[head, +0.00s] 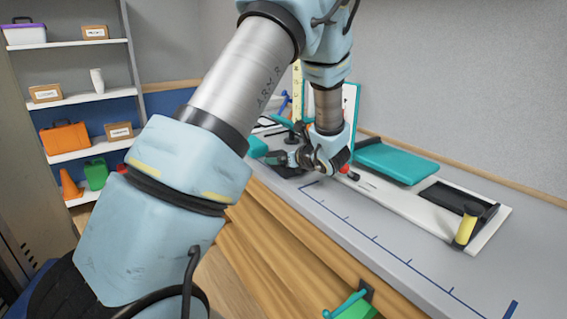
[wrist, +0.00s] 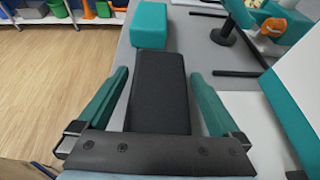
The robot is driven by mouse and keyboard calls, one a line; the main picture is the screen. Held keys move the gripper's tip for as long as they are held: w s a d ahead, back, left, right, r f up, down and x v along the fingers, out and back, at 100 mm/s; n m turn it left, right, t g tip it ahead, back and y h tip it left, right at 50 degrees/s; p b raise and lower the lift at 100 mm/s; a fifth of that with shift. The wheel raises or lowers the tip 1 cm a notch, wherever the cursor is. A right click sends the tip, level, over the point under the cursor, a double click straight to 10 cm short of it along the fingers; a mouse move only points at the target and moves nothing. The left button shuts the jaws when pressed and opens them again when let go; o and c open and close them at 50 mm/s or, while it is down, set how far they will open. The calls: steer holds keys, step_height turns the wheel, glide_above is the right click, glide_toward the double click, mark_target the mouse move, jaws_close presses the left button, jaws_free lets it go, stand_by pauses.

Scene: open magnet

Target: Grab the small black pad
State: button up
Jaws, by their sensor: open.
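The small black pad (wrist: 160,92) is a flat dark rectangle lying on the grey bench top. In the wrist view it lies lengthwise between the teal fingers of my gripper (wrist: 160,76), with a gap on each side. Its near end is hidden by the dark gripper body. In the head view my gripper (head: 277,158) is low over the bench, and the pad (head: 287,172) shows as a dark patch just below it. My gripper is open, with nothing held.
A teal block (wrist: 150,25) lies just beyond the pad's far end. A black round-based stand (wrist: 224,34) and dark rods are to the right. A long white board (head: 405,204) with a teal cushion (head: 396,162) and a yellow handle (head: 466,229) occupies the bench's right side.

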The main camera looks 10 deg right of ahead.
steer(key=c, duration=1.2)
steer(key=shift+o, duration=0.2)
steer(key=shift+r, duration=0.1)
